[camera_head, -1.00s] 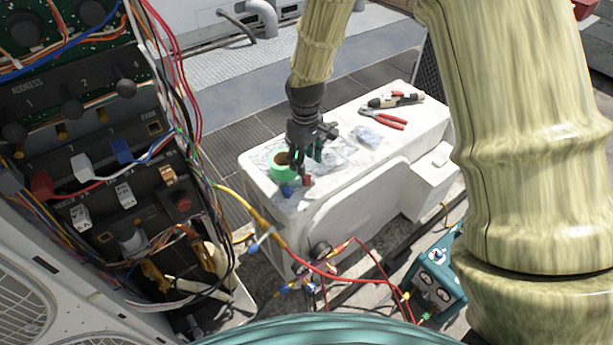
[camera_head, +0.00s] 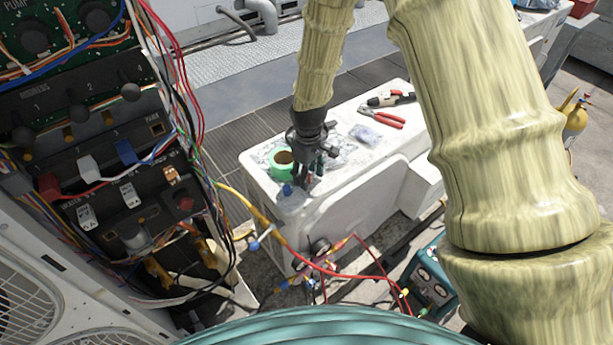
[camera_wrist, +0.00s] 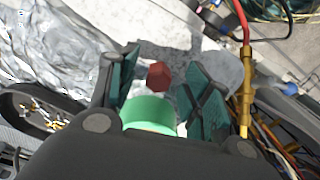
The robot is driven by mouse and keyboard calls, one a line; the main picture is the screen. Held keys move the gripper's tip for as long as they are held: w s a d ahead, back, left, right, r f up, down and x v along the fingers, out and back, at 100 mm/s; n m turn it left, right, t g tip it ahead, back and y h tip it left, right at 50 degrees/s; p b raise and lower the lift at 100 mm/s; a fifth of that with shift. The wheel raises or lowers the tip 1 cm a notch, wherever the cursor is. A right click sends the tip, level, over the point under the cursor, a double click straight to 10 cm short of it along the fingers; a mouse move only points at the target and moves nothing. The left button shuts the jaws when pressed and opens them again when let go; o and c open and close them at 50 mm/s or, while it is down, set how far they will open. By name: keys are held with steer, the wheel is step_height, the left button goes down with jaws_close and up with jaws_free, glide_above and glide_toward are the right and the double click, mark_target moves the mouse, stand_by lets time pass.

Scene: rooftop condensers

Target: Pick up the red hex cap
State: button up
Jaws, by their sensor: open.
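The red hex cap (camera_wrist: 159,76) lies on the white condenser top, between the open fingers of my gripper (camera_wrist: 160,88) in the wrist view. A gap shows on each side of the cap, and neither finger appears to touch it. In the head view my gripper (camera_head: 310,170) points down over the near left end of the white unit (camera_head: 350,185). There the cap is mostly hidden by the fingers.
Hoses (camera_head: 310,264) hang in front; an open wired panel (camera_head: 100,150) stands left.

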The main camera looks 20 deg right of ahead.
steer(key=shift+c, duration=0.2)
steer(key=c, duration=0.7)
steer(key=shift+c, duration=0.2)
steer(key=shift+r, duration=0.15)
steer(key=shift+r+b, duration=0.55)
steer(key=shift+r, duration=0.75)
steer(key=shift+s+r, duration=0.15)
steer(key=shift+r, duration=0.15)
steer(key=s+a+r+b, duration=0.1)
steer(key=s+a+b, duration=0.2)
steer(key=s, duration=1.2)
steer(key=shift+s+a+r, duration=0.2)
steer(key=shift+r, duration=0.05)
